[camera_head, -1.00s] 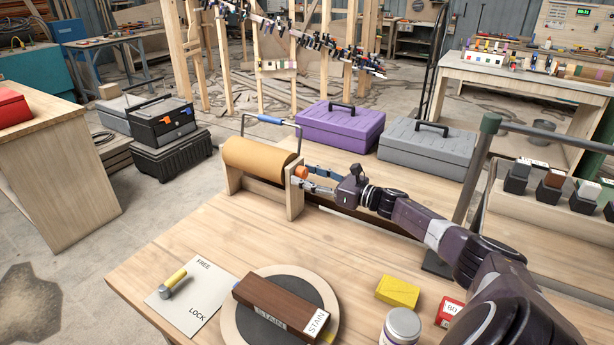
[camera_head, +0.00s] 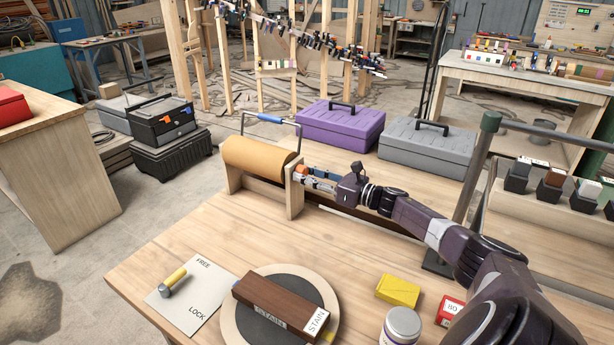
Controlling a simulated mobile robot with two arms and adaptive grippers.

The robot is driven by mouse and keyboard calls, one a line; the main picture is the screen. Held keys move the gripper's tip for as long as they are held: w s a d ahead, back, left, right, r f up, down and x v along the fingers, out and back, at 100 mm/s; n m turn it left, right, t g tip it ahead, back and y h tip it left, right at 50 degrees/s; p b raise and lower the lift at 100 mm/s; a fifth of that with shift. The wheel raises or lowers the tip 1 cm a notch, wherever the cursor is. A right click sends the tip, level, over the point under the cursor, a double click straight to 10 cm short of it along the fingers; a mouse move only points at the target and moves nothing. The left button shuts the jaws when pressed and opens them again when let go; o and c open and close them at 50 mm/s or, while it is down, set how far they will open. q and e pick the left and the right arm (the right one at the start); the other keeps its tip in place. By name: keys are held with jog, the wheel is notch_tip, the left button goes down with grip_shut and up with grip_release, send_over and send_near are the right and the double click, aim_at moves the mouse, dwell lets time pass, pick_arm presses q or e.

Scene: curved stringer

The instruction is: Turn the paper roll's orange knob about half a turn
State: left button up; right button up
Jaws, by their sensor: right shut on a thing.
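The brown paper roll (camera_head: 256,159) lies in a wooden stand (camera_head: 294,196) on the workbench, with a blue-gripped wire handle (camera_head: 270,118) above it. The orange knob (camera_head: 302,169) is at the roll's right end, partly covered by my fingers. My right gripper (camera_head: 307,175) reaches in from the right and is shut on the orange knob. Its fingers lie roughly level, one nearer and one farther. My left gripper is not in view.
A purple toolbox (camera_head: 341,127) and a grey toolbox (camera_head: 427,146) stand behind my right arm. In front are a round turntable (camera_head: 245,323) bearing a brown STAIN block (camera_head: 285,307), a FREE/LOCK card (camera_head: 192,312) with a yellow-handled lever (camera_head: 173,281), and a yellow block (camera_head: 398,291).

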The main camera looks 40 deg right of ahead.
jog(key=m+b, duration=0.1)
jog(key=m, duration=0.2)
jog(key=shift+m, duration=0.4)
jog(key=m, duration=0.3)
jog(key=shift+r+m+b, duration=0.1)
jog(key=shift+m+b, duration=0.2)
jog(key=shift+m, duration=0.1)
jog(key=m, duration=0.3)
jog(key=shift+m, duration=0.3)
jog(key=m, duration=0.4)
jog(key=shift+r+m+p, duration=0.15)
jog(key=shift+m+p, duration=0.15)
jog(key=shift+p, duration=0.05)
jog(key=m+p, duration=0.1)
jog(key=m, duration=0.3)
jog(key=m+p, duration=0.1)
jog(key=m, duration=0.5)
jog(key=shift+r, duration=0.1)
jog(key=m, duration=0.4)
jog(key=shift+p, duration=0.4)
jog(key=shift+m, duration=2)
